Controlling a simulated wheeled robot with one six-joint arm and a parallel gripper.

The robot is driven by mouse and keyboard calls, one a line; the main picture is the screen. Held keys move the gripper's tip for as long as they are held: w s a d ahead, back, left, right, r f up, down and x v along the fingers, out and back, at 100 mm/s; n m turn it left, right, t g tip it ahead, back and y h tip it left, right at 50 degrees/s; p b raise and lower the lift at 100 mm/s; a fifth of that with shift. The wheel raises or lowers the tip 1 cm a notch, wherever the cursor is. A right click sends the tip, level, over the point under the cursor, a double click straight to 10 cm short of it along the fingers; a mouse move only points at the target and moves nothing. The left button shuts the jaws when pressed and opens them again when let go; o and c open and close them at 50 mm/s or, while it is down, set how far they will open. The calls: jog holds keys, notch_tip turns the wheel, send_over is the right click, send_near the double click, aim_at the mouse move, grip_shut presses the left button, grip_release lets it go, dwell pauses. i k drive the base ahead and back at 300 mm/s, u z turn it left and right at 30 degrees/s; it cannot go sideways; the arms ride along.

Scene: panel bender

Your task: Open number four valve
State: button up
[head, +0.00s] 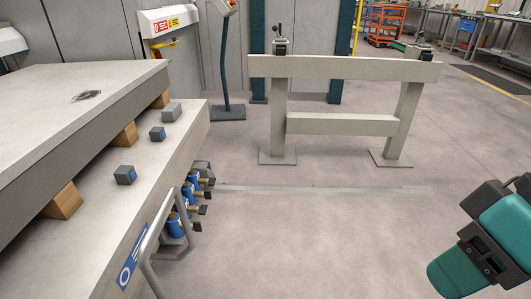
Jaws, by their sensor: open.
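A row of valves (187,194) with blue bodies, brass-coloured parts and dark handles sits low at the right end of the grey machine bed. They overlap one another, and a bent metal rail (147,251) stands in front of them. No valve number is readable, so I cannot tell which is number four or how its handle is set. Part of my teal and dark grey arm shows at the lower right, well apart from the valves. My gripper's fingertips are not in the picture.
A pale slab (55,100) rests on wooden blocks (63,202) on the bed, with small grey blocks (125,175) along its edge. A beige barrier frame (343,68) stands beyond. The floor (310,235) between the valves and my arm is clear.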

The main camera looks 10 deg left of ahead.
aim_at(211, 181)
jog(key=u, duration=0.05)
jog(key=i, duration=2.1)
jog(key=u, duration=0.8)
jog(key=i, duration=0.8)
jog(key=u, duration=0.25)
